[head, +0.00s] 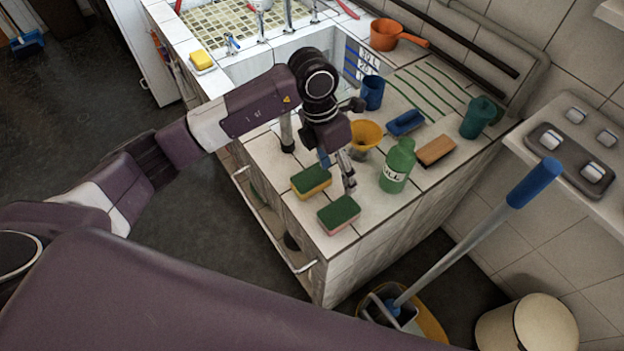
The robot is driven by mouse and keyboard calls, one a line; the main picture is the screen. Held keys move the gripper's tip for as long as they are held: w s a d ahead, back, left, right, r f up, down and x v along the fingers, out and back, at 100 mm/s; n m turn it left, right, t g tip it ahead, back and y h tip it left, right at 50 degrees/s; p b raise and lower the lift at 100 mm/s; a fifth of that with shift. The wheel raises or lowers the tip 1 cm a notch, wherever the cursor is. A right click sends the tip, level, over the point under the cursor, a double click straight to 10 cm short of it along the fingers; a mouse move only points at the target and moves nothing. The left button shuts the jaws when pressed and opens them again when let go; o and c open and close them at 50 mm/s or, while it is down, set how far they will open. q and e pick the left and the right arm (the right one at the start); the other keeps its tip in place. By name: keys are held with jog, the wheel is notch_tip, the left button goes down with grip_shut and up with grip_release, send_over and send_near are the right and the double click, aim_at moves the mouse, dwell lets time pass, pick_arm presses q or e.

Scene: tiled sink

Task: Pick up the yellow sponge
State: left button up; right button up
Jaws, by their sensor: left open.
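A small yellow sponge (202,60) lies on the white tiled ledge at the far left of the sink. A second sponge, yellow below with a green top (311,181), lies on the near counter. Beside it, nearer the corner, is a pink sponge with a green top (338,214). My left gripper (338,173) points down over the near counter, just right of the green-and-yellow sponge. Its fingers are apart, with nothing between them. Whether the fingertips touch the counter is unclear. My right gripper is not in view.
A green bottle (397,166) and a yellow cup (366,134) stand close to the gripper's right. A blue brush (406,123), brown block (436,150), blue cup (372,92), teal cup (478,118) and orange pot (386,34) are farther back. A mop (470,245) leans at lower right.

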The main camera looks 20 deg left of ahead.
aim_at(312, 176)
pick_arm(q)
jog(key=a+y, duration=0.1)
jog(key=a, duration=0.2)
jog(key=w+a+y, duration=0.1)
jog(key=a, duration=0.2)
jog(key=shift+w+a+r+y, duration=0.1)
jog(key=shift+w+a+y, duration=0.1)
jog(key=shift+y, duration=0.1)
jog(key=f+p, duration=0.1)
jog(key=f, duration=0.2)
jog(key=f+p, duration=0.2)
jog(key=f, duration=0.2)
jog(key=shift+w+d, duration=0.1)
jog(key=shift+w, duration=0.1)
jog(key=shift+f, duration=0.25)
jog(key=shift+c, duration=0.6)
jog(key=c, duration=0.8)
